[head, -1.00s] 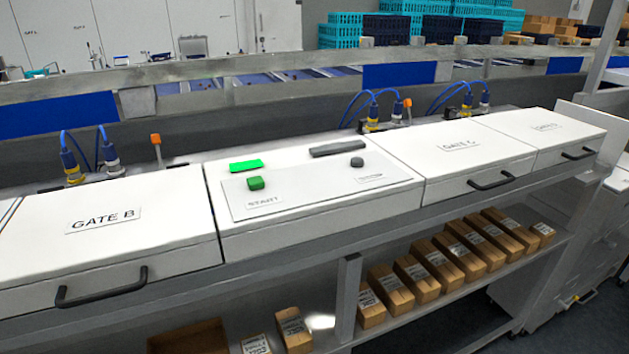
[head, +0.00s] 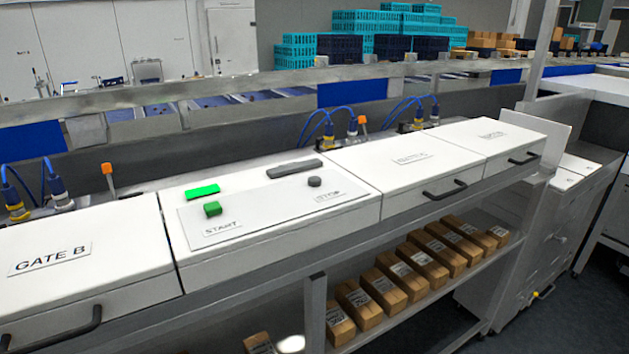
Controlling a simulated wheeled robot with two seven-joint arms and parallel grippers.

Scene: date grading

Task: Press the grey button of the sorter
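The grey button (head: 314,181) is a small round knob on the right part of the sorter's white control panel (head: 262,212). A label that seems to read STOP (head: 328,196) lies just below it. A green button (head: 212,209) stands on the panel's left part above the label START (head: 222,228). A bright green strip (head: 202,190) and a dark grey bar (head: 294,169) lie behind the buttons. Neither of my grippers shows in the head view.
White gate boxes with black handles flank the panel, GATE B (head: 60,262) at left and others (head: 408,168) at right. Blue cables (head: 328,125) and orange-tipped posts (head: 107,170) rise behind. Cardboard boxes (head: 400,278) fill the shelf below. Dark floor (head: 590,300) is clear at lower right.

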